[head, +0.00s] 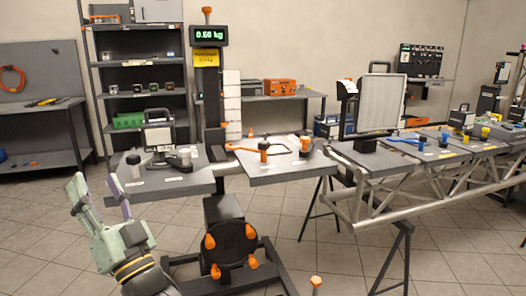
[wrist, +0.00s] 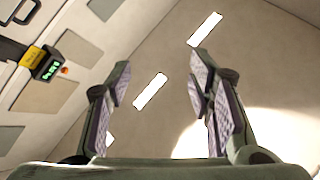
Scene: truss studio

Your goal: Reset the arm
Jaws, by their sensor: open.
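My gripper (head: 98,196) is at the lower left of the head view, raised with its fingers pointing up and apart. It is open and empty, in front of the left grey table and clear of it. In the wrist view my gripper (wrist: 160,105) shows two padded fingers spread wide, with only the ceiling and wall behind them. Nothing lies between the fingers.
A left grey table (head: 165,184) and a middle grey table (head: 275,172) hold small items. A scale display (head: 208,35) reads about 0.50 kg. A metal truss (head: 430,190) runs to the right. Shelving (head: 135,68) stands behind. Tiled floor at left is open.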

